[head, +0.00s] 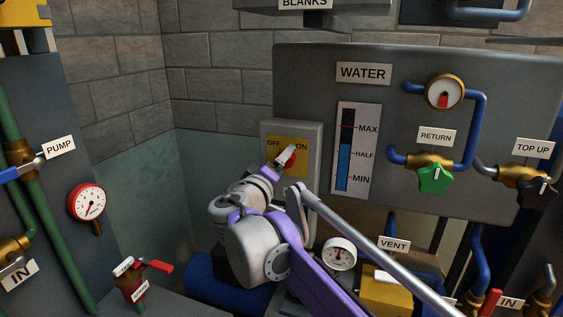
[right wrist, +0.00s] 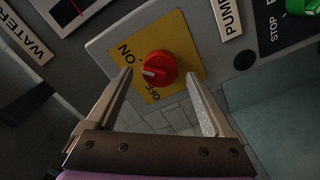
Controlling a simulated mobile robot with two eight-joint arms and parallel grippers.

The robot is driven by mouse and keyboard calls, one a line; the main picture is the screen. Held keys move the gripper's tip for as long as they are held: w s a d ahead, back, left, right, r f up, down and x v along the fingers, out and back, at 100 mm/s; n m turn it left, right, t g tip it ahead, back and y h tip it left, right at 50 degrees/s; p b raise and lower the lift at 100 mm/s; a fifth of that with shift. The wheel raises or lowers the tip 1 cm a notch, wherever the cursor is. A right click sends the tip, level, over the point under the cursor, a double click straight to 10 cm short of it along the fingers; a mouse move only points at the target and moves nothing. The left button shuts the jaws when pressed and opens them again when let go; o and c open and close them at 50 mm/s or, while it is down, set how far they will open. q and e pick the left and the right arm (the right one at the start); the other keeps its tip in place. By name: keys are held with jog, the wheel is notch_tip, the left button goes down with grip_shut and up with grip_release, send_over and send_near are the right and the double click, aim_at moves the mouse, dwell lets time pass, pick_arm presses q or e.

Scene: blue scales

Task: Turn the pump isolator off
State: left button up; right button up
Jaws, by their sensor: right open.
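The pump isolator is a red round knob (right wrist: 158,68) on a yellow plate (right wrist: 183,45) marked ON and OFF. In the right wrist view its white mark points left and slightly down, towards the side between the two words. In the head view the yellow plate (head: 272,152) sits on a grey box, and my right gripper hides most of the knob. My right gripper (right wrist: 158,80) is open, with one fingertip on either side of the knob's near edge and a gap to each side. It also shows at the box in the head view (head: 286,157). My left gripper is not in view.
A water panel (head: 300,85) with a level gauge, a green return valve (head: 435,179) and a black top-up valve (head: 537,187) stands right of the box. Below are a vent dial (head: 340,253) and pipes. A pump valve (head: 27,168) and red-rimmed gauge (head: 88,202) are at left.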

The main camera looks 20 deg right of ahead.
jog(key=shift+w+d, duration=0.35)
jog(key=shift+w, duration=0.15)
jog(key=c, duration=1.4)
